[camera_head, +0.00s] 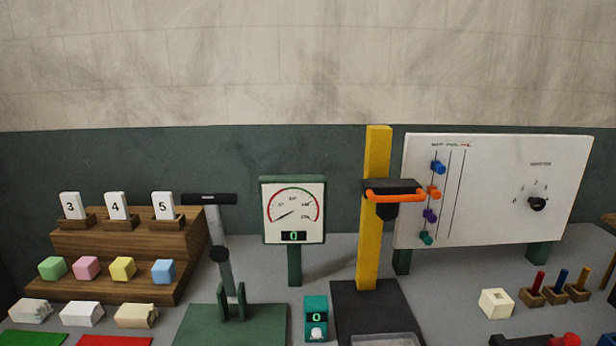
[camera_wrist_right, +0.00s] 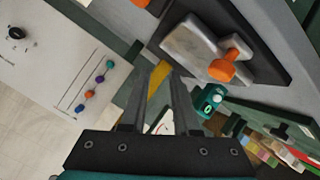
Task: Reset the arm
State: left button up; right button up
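My right gripper (camera_wrist_right: 169,70) shows in the right wrist view, with two dark fingers apart and nothing between them. A yellow column (camera_wrist_right: 159,72) and part of the gauge show behind the fingers. Neither gripper shows in the head view, and my left gripper is in no view. In the head view, a lever with a black crossbar (camera_head: 210,199) stands raised over a green base (camera_head: 262,325). To its right, a yellow column (camera_head: 377,150) carries a black head with an orange handle (camera_head: 395,196). I cannot tell which arm the task means.
A gauge (camera_head: 293,205) stands mid-table, with a teal readout (camera_head: 316,310) in front. A stepped wooden rack (camera_head: 120,250) holds cards and coloured blocks at left. A white board (camera_head: 485,190) stands at right. An orange knob (camera_wrist_right: 222,69) sits on a pale plate in the wrist view.

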jog(key=s+a+f+m+g+y, duration=0.1)
jog(key=s+a+f+m+g, duration=0.2)
jog(key=s, duration=0.7)
jog(key=s+a+f+m+g, duration=0.1)
jog(key=s+a+f+g, duration=0.4)
jog(key=s, duration=0.4)
notch_tip(320, 180, down, 23)
jog(key=s+d+g+b, duration=0.1)
jog(key=s+g+b, duration=0.1)
jog(key=s, duration=0.1)
jog(key=s+d+f+g+b, duration=0.1)
jog(key=s+d+f, duration=0.1)
jog(key=s+f, duration=1.3)
jog(key=shift+d+f+g, duration=0.2)
jog(key=shift+d+g, duration=0.1)
jog(key=shift+d, duration=0.1)
